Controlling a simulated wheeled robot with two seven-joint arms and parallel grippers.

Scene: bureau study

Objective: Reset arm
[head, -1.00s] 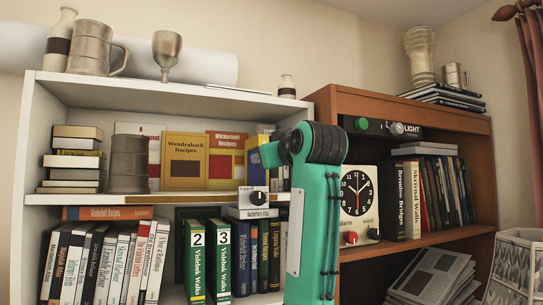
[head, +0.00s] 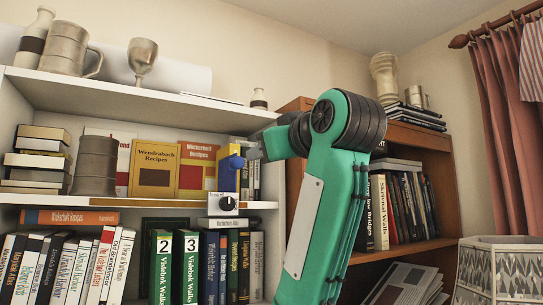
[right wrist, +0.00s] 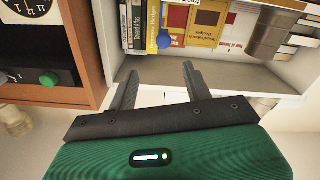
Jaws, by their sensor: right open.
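My right arm (head: 325,200) rises through the middle of the head view and bends left at its black-ringed joint. Its end reaches toward the white bookcase near a blue rounded item (head: 231,162) in front of a yellow book. In the right wrist view, which looks upside down, my right gripper (right wrist: 158,70) is open with two dark fingers apart and nothing between them. The fingers point at the shelf of recipe books, with the blue item (right wrist: 163,41) just beyond. Whether they touch anything I cannot tell. My left gripper is not in view.
A brown bookcase (head: 425,245) stands to the right, partly behind my arm. A patterned lampshade-like box (head: 500,268) is at lower right.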

